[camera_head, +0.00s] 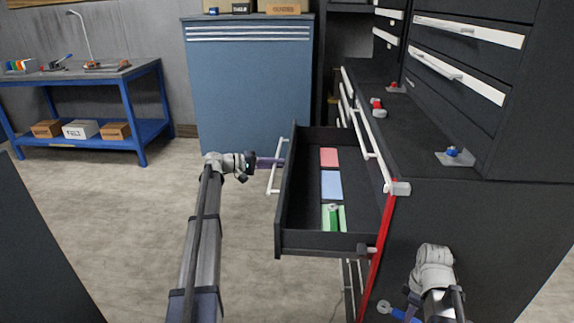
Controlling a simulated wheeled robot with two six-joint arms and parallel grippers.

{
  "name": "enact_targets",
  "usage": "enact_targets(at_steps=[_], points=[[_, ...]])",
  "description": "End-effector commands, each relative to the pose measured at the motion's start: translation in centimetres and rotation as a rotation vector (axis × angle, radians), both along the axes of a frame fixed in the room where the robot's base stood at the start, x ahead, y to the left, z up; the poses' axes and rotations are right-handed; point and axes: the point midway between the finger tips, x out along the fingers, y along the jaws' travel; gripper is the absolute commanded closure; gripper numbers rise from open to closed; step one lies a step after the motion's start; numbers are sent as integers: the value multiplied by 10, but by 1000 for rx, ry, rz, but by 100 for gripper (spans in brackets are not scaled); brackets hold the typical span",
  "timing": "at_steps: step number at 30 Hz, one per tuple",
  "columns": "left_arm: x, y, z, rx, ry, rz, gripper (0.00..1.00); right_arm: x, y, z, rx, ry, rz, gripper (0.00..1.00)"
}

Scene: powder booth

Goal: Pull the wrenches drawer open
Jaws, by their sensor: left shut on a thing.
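The pulled-out black drawer (335,240) stands well open from the dark cabinet, toward the left. Its floor holds a red pad (329,157), a blue pad (331,185) and a green pad (341,215). A green tool (333,216) lies on the green pad. I cannot read a drawer label. My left gripper (279,162) is shut on the drawer's white handle (271,180), at the drawer's left front. My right gripper (404,309) is low at the bottom right, in front of the cabinet. Its fingers are too unclear to judge.
The cabinet top (405,140) carries small red and blue items. A red strip (377,262) edges the cabinet. A blue cabinet (250,85) stands behind, and a blue workbench (125,90) with boxes below is at left. The floor (120,200) between is clear.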

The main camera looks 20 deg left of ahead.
Motion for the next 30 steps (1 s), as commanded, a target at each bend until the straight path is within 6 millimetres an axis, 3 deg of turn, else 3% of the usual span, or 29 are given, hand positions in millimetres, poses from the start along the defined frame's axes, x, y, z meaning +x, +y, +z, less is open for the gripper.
enact_targets(at_steps=[16, 17, 20, 30], points=[[-4, 8, -1, 2, 3, -4, 100, 0, 0, 0, 0, 0, 0, 100], [-4, 8, -1, 2, 3, -4, 84, 0, 0, 0, 0, 0, 0, 100], [-3, 9, -1, 1, 2, -3, 73, 0, 0, 0, 0, 0, 0, 100], [-6, 13, 1, 1, 1, 0, 73, 0, 0, 2, 0, 0, 0, 100]])
